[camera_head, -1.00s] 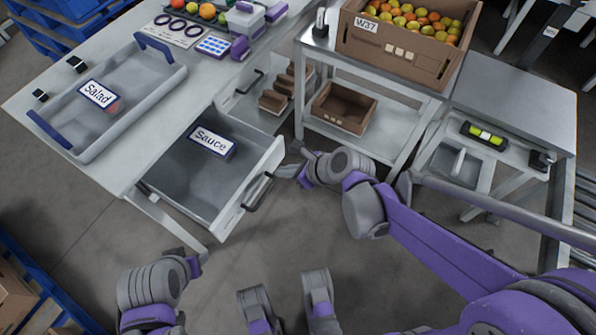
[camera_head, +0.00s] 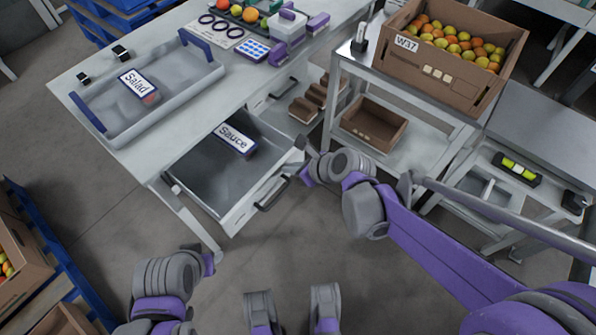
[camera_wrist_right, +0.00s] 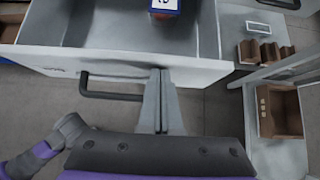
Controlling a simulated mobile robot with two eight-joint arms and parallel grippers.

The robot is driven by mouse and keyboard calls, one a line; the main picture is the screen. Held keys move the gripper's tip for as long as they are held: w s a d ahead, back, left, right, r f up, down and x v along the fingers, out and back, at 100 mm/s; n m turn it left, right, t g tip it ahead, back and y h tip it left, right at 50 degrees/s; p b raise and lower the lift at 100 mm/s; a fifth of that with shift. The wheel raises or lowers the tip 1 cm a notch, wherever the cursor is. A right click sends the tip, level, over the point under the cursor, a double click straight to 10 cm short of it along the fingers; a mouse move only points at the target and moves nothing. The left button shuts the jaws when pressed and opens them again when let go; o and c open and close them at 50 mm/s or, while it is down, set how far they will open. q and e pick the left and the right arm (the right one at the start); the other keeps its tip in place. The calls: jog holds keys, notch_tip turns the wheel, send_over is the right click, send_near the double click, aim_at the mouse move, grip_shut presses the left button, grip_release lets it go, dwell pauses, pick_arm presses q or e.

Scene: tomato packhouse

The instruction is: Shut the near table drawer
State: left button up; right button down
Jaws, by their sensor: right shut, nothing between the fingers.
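The near table drawer (camera_head: 238,216) is open, sticking out from under the white table, with a dark handle (camera_head: 272,194) on its front. A box labelled Sauce (camera_head: 234,140) lies inside it. My right gripper (camera_head: 302,146) is at the right end of the drawer front. In the right wrist view its shut, empty fingers (camera_wrist_right: 160,78) meet the front panel (camera_wrist_right: 205,72) just right of the handle (camera_wrist_right: 110,92); exact contact is hard to tell. My left gripper (camera_head: 207,262) is low at the left, clear of the drawer; its fingers cannot be made out.
On the table (camera_head: 190,110) stands a grey tray (camera_head: 180,85) with a Salad box (camera_head: 137,84). A second handle (camera_head: 284,87) shows farther along the table. A trolley with a fruit crate (camera_head: 420,75) stands right of the drawer. A blue pallet (camera_head: 75,285) lies at left.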

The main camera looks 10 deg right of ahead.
jog(key=w+a, duration=1.3)
jog(key=shift+w+a, duration=0.4)
jog(key=shift+d, duration=0.15)
